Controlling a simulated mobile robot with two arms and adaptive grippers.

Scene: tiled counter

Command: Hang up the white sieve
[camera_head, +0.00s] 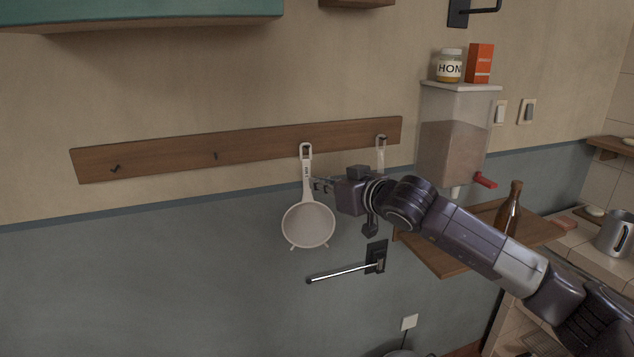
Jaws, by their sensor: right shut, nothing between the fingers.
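The white sieve (308,224) is upright against the wall, bowl down, below the wooden hook rail (250,143). The loop at the top of its handle lies over the rail, at what looks like a hook. My right gripper (318,184) comes in from the right, its fingertips just right of the sieve's handle. It is shut with nothing between its fingers. I cannot tell whether the fingertips touch the handle. My left gripper is not in view.
Two bare hooks show on the rail's left part. Another white handle (381,152) hangs at its right end, partly behind my gripper. A metal bar (340,273) juts from the wall below. A dispenser (455,135) and a brown bottle (509,208) on a wooden shelf are at right.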

